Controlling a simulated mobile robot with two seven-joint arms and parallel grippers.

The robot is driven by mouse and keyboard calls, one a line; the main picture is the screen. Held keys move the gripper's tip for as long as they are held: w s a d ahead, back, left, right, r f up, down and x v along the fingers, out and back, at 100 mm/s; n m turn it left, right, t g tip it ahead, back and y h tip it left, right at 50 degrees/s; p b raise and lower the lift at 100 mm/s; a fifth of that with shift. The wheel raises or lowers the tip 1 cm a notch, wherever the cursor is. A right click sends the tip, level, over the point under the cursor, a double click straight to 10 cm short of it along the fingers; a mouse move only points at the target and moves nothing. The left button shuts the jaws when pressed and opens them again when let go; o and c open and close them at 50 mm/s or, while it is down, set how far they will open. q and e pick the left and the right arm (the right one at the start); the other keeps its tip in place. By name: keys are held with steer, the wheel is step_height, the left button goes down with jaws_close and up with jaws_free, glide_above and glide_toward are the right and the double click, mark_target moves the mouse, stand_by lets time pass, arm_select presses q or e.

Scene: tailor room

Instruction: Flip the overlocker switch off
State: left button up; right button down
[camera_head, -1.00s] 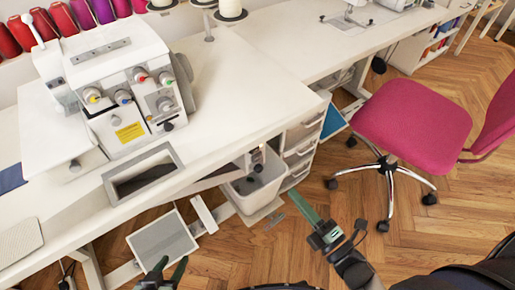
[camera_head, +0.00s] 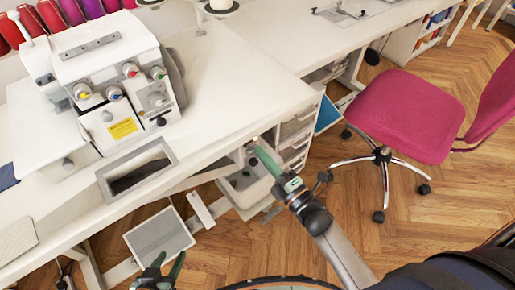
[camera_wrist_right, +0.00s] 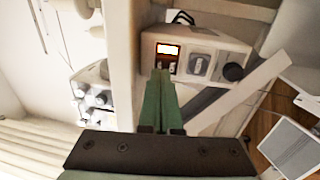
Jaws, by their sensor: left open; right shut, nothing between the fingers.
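The white overlocker (camera_head: 122,85) with coloured dials stands on the table. The wrist view shows a pale control box (camera_wrist_right: 215,45) beneath the tabletop, with an orange-lit switch (camera_wrist_right: 167,49), a grey switch panel (camera_wrist_right: 198,65) and a dark knob (camera_wrist_right: 233,72). My right gripper (camera_head: 258,148) is shut and empty, its green fingers reaching to the table's front edge. In the wrist view its fingertips (camera_wrist_right: 160,74) are just below the lit switch and overlap its lower part; I cannot tell whether they touch. My left gripper (camera_head: 164,266) is open and empty, low at the bottom of the picture.
The white tabletop (camera_head: 225,75) overhangs the control box. A grey bin (camera_head: 247,190) and drawers (camera_head: 297,135) are under it. A framed grey panel (camera_head: 160,235) is below the table at left. A pink chair (camera_head: 405,115) stands to the right on open wooden floor.

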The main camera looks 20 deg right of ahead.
steer(key=shift+x, duration=1.15)
